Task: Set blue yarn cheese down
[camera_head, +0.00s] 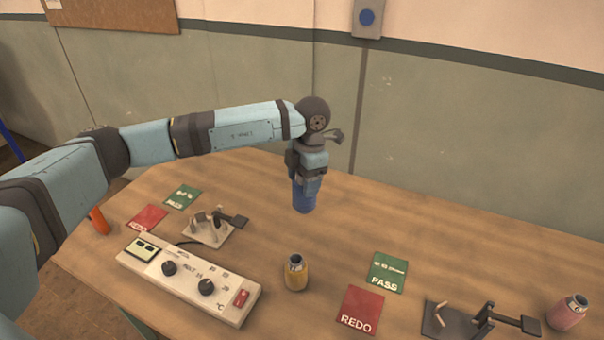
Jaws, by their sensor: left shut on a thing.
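The blue yarn cheese (303,200) is a blue cylinder of wound yarn, upright at the back middle of the wooden table (400,220). My left gripper (306,184) points down and is shut on its upper part, which the fingers partly hide. The lower end of the blue cheese is at or very close to the tabletop; I cannot tell whether it touches. My right gripper is not in view.
A yellow yarn cheese (296,275) stands in front, a pink one (567,312) at far right. A control box (188,280), two clamp fixtures (209,228) (478,322), green PASS cards (387,272) and red REDO cards (361,310) lie around. The table behind PASS is clear.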

